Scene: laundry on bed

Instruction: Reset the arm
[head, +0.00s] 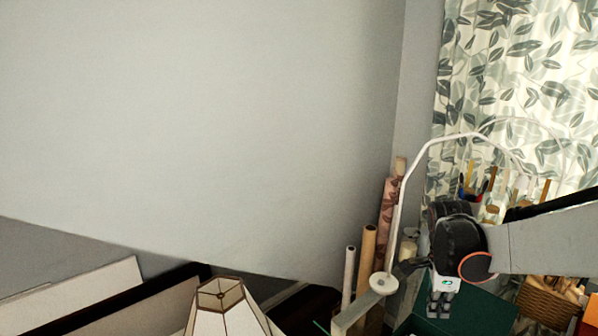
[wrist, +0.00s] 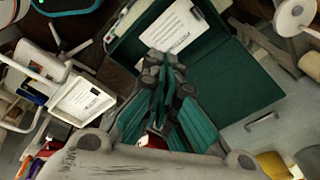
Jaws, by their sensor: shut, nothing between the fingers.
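My gripper (head: 438,308) is at the lower right of the head view, pointing down at the end of my arm. Its dark fingers hang over a dark green surface. In the wrist view my gripper (wrist: 165,66) has its fingertips together in the middle, with nothing between them. No bed or laundry can be made out in either view.
Below my gripper lies an open green case (wrist: 235,85) with a white paper (wrist: 172,30). Rolled tubes (head: 366,258) and a thin white lamp arm (head: 402,190) stand close to its left. A lampshade (head: 222,310) is at the bottom. A wicker basket (head: 540,305) is at right.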

